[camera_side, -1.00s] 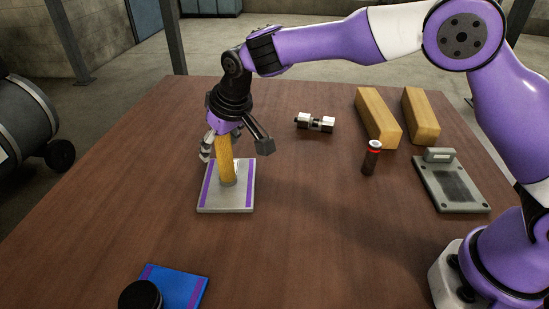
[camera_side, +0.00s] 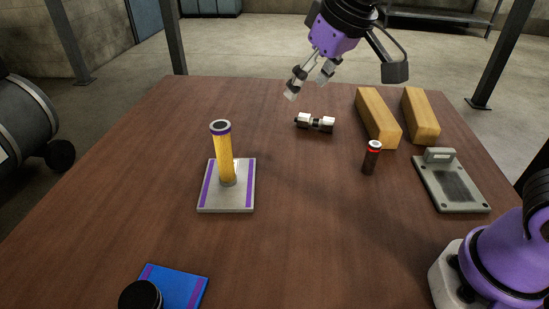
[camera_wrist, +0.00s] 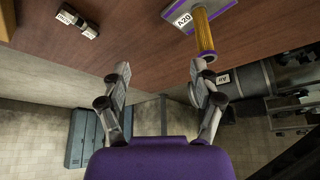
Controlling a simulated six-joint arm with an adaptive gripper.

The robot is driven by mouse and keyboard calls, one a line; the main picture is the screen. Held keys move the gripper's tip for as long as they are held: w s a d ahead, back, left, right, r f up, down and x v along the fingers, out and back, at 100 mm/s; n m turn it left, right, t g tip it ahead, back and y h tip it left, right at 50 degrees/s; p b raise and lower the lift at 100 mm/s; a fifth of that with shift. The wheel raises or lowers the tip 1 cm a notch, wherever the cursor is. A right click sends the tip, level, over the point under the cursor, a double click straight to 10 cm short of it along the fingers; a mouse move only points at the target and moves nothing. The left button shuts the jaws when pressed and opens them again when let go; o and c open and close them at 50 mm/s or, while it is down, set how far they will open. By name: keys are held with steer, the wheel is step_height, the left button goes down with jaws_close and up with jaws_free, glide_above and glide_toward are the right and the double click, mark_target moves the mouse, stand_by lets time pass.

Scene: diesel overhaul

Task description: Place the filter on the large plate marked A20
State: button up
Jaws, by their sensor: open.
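The filter (camera_side: 225,157) is a yellow cylinder with a purple band and dark opening at its top. It stands about upright on the large grey plate (camera_side: 239,206), which has purple stripes along its sides. In the wrist view the plate's label reads A20 (camera_wrist: 184,20), and the filter (camera_wrist: 202,32) stands out from it. My gripper (camera_side: 309,84) is open and empty, raised above the far part of the table, to the right of and apart from the filter. Its spread fingers also show in the wrist view (camera_wrist: 158,78).
A white and black fitting (camera_side: 315,123) lies below my gripper. A dark bottle-shaped part (camera_side: 371,160), two yellow blocks (camera_side: 377,120) and a grey plate with a raised block (camera_side: 452,188) are at right. A blue plate (camera_side: 182,285) with a black round part (camera_side: 140,295) is at front left.

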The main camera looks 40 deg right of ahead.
steer(key=s+d+f, duration=0.2)
steer(key=s+d, duration=0.1)
steer(key=s, duration=0.3)
steer(key=s+d+f+m, duration=0.1)
steer(key=s+d+f, duration=0.1)
steer(key=s+d, duration=0.2)
steer(key=s, duration=0.3)
steer(key=shift+d+f+t+h, duration=0.15)
steer(key=shift+f+t+h, duration=0.15)
steer(key=shift+f, duration=0.05)
